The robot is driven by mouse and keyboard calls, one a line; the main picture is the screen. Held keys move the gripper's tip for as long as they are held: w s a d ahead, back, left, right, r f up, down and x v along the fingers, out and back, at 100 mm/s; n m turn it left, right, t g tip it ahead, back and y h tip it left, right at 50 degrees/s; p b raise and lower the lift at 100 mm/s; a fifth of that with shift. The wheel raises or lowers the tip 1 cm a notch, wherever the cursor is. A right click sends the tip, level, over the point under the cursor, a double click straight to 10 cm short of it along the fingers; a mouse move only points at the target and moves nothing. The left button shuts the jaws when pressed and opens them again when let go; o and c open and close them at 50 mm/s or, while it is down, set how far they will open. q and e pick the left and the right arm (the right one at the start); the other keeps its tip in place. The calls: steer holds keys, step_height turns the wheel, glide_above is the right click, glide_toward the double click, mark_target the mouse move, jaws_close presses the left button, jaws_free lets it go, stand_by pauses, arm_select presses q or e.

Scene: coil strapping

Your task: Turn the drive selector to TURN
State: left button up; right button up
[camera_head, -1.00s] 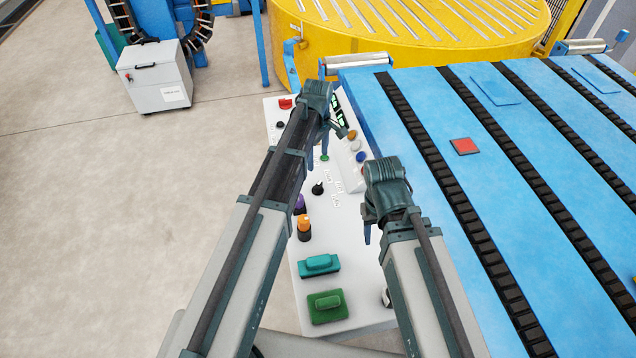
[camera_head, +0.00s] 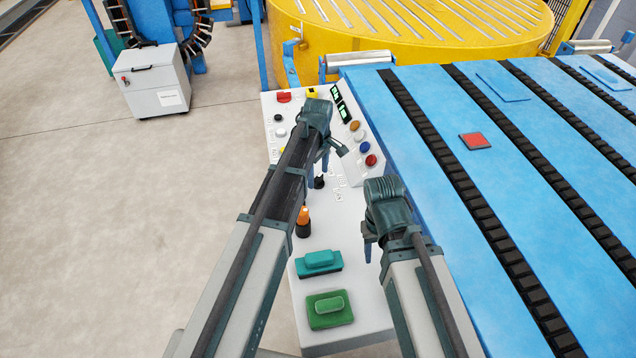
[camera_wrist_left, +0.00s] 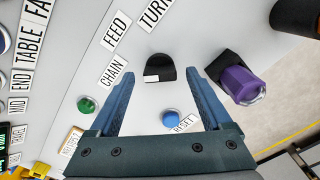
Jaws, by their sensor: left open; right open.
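The drive selector is a black knob with a white mark, seen in the left wrist view (camera_wrist_left: 160,66) beside the CHAIN, FEED and TURN labels (camera_wrist_left: 157,14). In the head view the knob (camera_head: 319,182) shows just below my left gripper (camera_head: 318,165). My left gripper is open, and in the wrist view its fingers (camera_wrist_left: 162,78) stand on either side of the knob with gaps; I see no contact. My right gripper (camera_head: 370,246) is open and empty over the panel's right edge.
The white panel (camera_head: 352,222) also carries a purple knob (camera_wrist_left: 238,83), an orange knob (camera_head: 303,216), a teal button (camera_head: 320,261) and a green button (camera_head: 328,308). A blue button (camera_wrist_left: 171,116) and a green one (camera_wrist_left: 87,104) lie close to my left fingers. The blue conveyor (camera_head: 430,150) borders the panel.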

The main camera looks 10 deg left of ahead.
arm_select(q)
steer(key=shift+f, duration=0.45)
arm_select(e)
steer(key=shift+f, duration=0.5)
steer(key=shift+r, duration=0.1)
arm_select(q)
jaws_close()
